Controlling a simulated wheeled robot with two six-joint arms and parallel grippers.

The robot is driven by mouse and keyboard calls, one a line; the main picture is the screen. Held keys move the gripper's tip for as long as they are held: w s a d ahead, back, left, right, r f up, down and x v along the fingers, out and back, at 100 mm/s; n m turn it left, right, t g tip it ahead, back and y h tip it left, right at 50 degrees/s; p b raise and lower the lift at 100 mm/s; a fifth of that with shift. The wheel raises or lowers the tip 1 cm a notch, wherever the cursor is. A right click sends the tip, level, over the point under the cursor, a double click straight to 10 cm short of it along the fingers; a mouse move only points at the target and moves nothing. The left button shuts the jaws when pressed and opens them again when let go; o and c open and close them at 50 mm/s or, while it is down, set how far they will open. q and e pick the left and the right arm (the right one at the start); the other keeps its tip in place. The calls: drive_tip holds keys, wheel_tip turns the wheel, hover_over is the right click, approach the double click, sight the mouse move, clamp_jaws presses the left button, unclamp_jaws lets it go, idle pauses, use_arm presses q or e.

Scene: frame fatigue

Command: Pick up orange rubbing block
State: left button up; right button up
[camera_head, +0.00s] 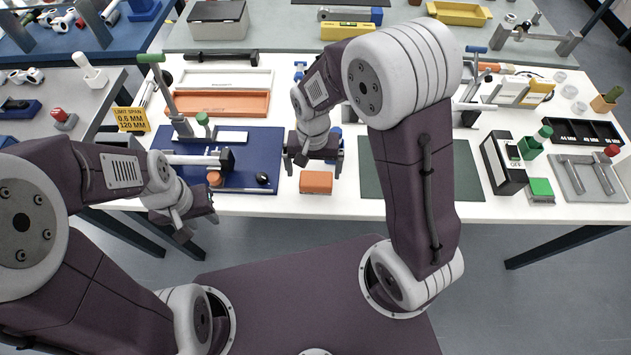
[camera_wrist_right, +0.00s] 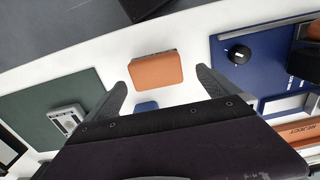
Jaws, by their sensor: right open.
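The orange rubbing block (camera_head: 316,182) is a small rounded box on the white table near its front edge, between the blue mat and the green mat. In the right wrist view the block (camera_wrist_right: 156,70) lies in front of and between the two spread fingers. My right gripper (camera_head: 313,163) is open, empty and just behind the block in the head view; the wrist view shows its fingers (camera_wrist_right: 162,84) apart from the block. My left gripper (camera_head: 192,232) hangs in front of the table's edge, left of the block; its finger gap is not clear.
The blue mat (camera_head: 262,150) with a clamp-like tool lies left of the block. The green mat (camera_head: 462,170) lies to the right, partly behind my right arm. An orange tray (camera_head: 240,104) stands behind the blue mat.

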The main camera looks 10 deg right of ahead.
sight(316, 179)
drive_tip(key=f, duration=0.4)
drive_tip(key=shift+s+d+f+b, duration=0.2)
drive_tip(key=shift+d+f+b, duration=0.15)
drive_tip(key=shift+d+f, duration=0.05)
drive_tip(key=shift+f, duration=0.2)
drive_tip(key=shift+r, duration=0.1)
drive_tip(key=c, duration=1.4)
wheel_tip(316, 179, up, 10)
drive_tip(key=shift+w+p, duration=0.1)
drive_tip(key=shift+p, duration=0.75)
drive_tip(key=shift+c, duration=0.2)
